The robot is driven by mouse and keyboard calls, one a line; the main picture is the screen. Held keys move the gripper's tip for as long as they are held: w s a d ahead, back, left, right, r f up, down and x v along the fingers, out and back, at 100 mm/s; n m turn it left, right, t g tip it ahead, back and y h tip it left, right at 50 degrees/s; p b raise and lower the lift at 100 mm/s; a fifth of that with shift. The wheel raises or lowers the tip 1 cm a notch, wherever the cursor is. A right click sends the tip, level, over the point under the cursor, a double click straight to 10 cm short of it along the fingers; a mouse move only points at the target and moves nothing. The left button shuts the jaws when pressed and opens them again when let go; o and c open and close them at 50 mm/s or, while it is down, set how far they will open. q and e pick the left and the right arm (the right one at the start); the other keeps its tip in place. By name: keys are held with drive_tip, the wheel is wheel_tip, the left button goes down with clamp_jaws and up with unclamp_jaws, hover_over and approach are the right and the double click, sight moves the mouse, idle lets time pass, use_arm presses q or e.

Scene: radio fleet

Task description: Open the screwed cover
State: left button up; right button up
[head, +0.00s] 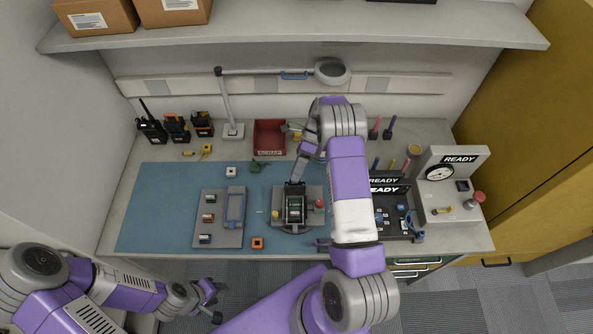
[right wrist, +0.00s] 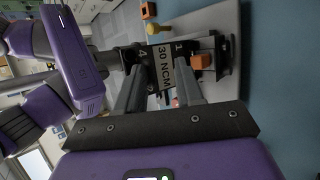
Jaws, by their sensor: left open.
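An opened-looking radio body with a green board (head: 295,209) lies in a grey holder (head: 282,217) at the middle of the bench. In the head view my right gripper (head: 298,178) is at the radio's far end, and the cover is hard to make out there. My left gripper (head: 210,294) is open and empty, in front of the bench's near edge at the left.
A grey tray (head: 207,235) with small coloured parts stands left of the holder. A red scrap bin (head: 269,137) and several radios (head: 175,127) stand at the back. "READY" stations (head: 437,205) fill the right side. The blue mat (head: 160,205) is clear at left.

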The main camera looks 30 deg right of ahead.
drive_tip(key=shift+d, duration=0.2)
drive_tip(key=b+v, duration=0.1)
drive_tip(key=v, duration=0.6)
drive_tip(key=shift+r, duration=0.2)
drive_tip(key=shift+w, duration=0.15)
